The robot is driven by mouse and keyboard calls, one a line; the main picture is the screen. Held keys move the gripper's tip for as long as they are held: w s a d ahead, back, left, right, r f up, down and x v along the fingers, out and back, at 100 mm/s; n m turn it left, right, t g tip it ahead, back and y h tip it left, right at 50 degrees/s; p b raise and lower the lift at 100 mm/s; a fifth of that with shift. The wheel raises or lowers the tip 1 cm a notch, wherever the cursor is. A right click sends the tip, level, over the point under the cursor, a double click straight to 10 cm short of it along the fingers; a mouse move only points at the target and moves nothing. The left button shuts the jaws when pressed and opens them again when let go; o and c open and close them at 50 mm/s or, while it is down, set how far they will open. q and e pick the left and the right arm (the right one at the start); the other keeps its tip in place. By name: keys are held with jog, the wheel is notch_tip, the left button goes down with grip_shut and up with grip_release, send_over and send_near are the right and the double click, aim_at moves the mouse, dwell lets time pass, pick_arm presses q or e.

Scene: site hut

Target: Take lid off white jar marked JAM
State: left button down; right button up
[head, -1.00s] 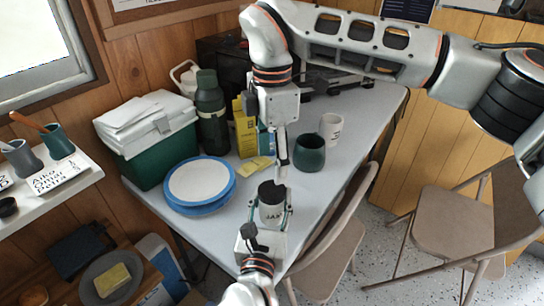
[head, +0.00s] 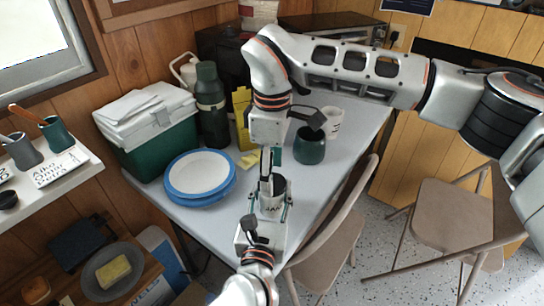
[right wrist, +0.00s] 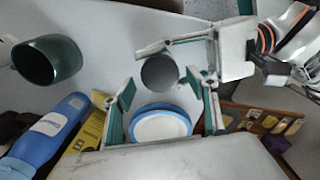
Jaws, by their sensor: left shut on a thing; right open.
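The white jar (head: 270,206), with dark lettering on its front, stands upright near the table's front corner. Its dark round lid (right wrist: 160,72) shows from above in the right wrist view and is on the jar. My left gripper (head: 272,202) comes from the front and is shut on the jar's body, one finger on each side. My right gripper (head: 267,178) points down just above the jar, open and empty. In the right wrist view its two fingers stand apart, with the lid between and beyond their tips. In the head view this gripper partly hides the lid.
Blue-rimmed plates (head: 199,175) lie left of the jar. A dark green mug (head: 309,147) and a white mug (head: 333,120) stand behind it to the right. A green cooler (head: 150,145), a flask (head: 210,105) and a yellow box (head: 242,118) are farther back. A folding chair (head: 335,235) is at the right edge.

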jog(key=shift+f, duration=1.05)
